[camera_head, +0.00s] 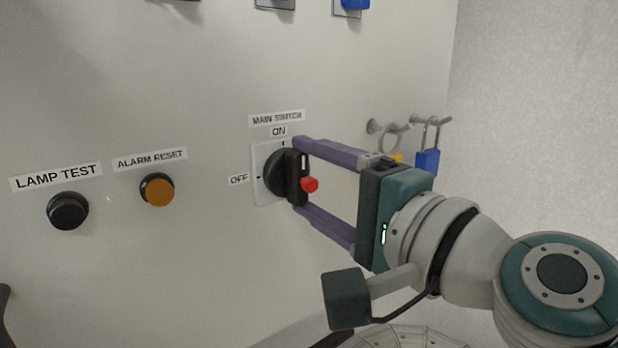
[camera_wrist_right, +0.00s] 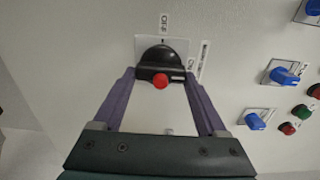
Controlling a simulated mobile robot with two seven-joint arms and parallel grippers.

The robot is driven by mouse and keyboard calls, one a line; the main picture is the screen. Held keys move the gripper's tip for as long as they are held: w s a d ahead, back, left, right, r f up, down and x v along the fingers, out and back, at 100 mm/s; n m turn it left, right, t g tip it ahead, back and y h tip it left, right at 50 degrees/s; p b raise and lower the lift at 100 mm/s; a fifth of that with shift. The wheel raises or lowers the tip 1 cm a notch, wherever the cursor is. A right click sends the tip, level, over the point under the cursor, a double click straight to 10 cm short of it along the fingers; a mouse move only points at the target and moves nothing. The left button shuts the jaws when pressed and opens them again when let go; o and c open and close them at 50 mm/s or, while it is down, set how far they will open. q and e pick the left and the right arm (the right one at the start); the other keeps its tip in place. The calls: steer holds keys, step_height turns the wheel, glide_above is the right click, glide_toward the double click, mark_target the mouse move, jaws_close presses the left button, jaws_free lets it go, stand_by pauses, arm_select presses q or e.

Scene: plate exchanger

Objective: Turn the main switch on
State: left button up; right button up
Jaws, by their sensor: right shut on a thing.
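The main switch (camera_head: 276,172) is a black rotary knob on a light square plate on the panel. It has a black bar handle (camera_head: 295,178) with a red tip (camera_head: 310,184). The handle stands upright, in line with the ON label (camera_head: 278,131) above; the OFF label (camera_head: 238,180) is at its left. My right gripper (camera_head: 299,176) is shut on the handle, one purple finger at its upper end and one at its lower end. In the right wrist view the handle (camera_wrist_right: 172,75) lies crosswise between the fingers. My left gripper is not in view.
A black LAMP TEST button (camera_head: 68,210) and an orange ALARM RESET button (camera_head: 158,190) are left of the switch. A blue padlock (camera_head: 427,161) hangs on a hook at right. In the right wrist view, several blue switches (camera_wrist_right: 284,76) and small buttons are at right.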

steer(key=o, duration=1.3)
steer(key=b+v, duration=0.2)
steer(key=v, duration=0.8)
steer(key=shift+b, duration=0.4)
